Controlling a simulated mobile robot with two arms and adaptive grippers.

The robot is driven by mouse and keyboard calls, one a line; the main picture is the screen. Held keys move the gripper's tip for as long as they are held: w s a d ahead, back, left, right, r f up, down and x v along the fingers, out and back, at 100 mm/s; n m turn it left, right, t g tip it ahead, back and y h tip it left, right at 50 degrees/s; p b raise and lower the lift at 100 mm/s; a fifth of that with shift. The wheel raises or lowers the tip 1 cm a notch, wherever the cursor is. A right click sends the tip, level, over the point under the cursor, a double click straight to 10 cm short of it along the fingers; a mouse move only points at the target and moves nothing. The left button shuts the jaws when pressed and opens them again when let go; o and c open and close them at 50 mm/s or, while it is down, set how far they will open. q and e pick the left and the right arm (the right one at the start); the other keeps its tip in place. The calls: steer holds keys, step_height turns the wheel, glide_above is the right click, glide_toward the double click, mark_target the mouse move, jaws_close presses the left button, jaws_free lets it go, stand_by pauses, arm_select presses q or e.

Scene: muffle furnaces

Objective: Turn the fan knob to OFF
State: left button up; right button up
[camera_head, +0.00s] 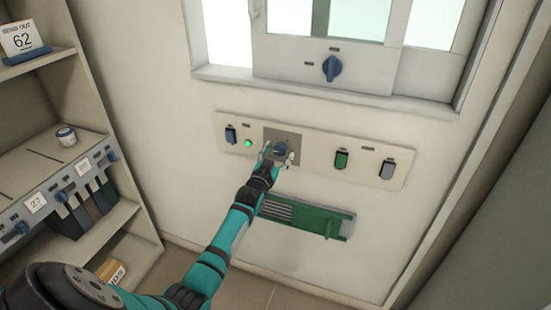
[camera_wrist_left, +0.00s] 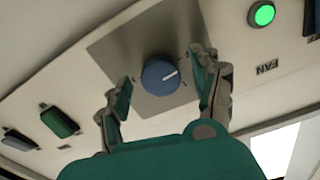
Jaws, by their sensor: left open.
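The fan knob (camera_wrist_left: 160,75) is a round blue knob with a white pointer line, on a square grey plate (camera_wrist_left: 118,48). A "FAN" label stands near the plate in the left wrist view. In the head view the knob (camera_head: 281,148) sits in the middle of the pale wall panel (camera_head: 316,142). My left gripper (camera_wrist_left: 160,92) is open, with one finger on each side of the knob; I cannot tell whether either finger touches it. In the head view my left gripper (camera_head: 279,157) is in front of the plate. My right gripper is not in view.
A green lit lamp (camera_head: 248,143) and a blue switch (camera_head: 230,135) are left of the plate. Green (camera_head: 341,159) and grey (camera_head: 387,169) switches are to the right. Another blue knob (camera_head: 331,68) is above. A green tray (camera_head: 308,216) is below. Shelves (camera_head: 60,140) stand left.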

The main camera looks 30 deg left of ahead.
arm_select(q)
steer(key=v, duration=1.2)
steer(key=s+d+f+g+h, duration=0.1)
steer(key=s+d+f+g, duration=0.3)
steer(key=f, duration=0.8)
steer(key=s+d+f+m+g+h, duration=0.15)
steer(key=s+f, duration=0.35)
steer(key=f, duration=0.6)
steer(key=s+d+f+g+h, duration=0.1)
steer(key=s+d+f+g, duration=0.3)
steer(key=f, duration=0.8)
steer(key=s+d+f+g, duration=0.2)
steer(key=s+f, duration=0.4)
steer(key=s, duration=0.6)
steer(key=s+d+f+m+g, duration=0.1)
steer(key=s+f, duration=0.5)
steer(key=s, duration=0.6)
steer(key=s+d+f+g, duration=0.4)
steer(key=s+f, duration=0.2)
steer(key=s, duration=0.6)
steer(key=shift+s+f, duration=0.2)
steer(key=shift+m+h, duration=0.25)
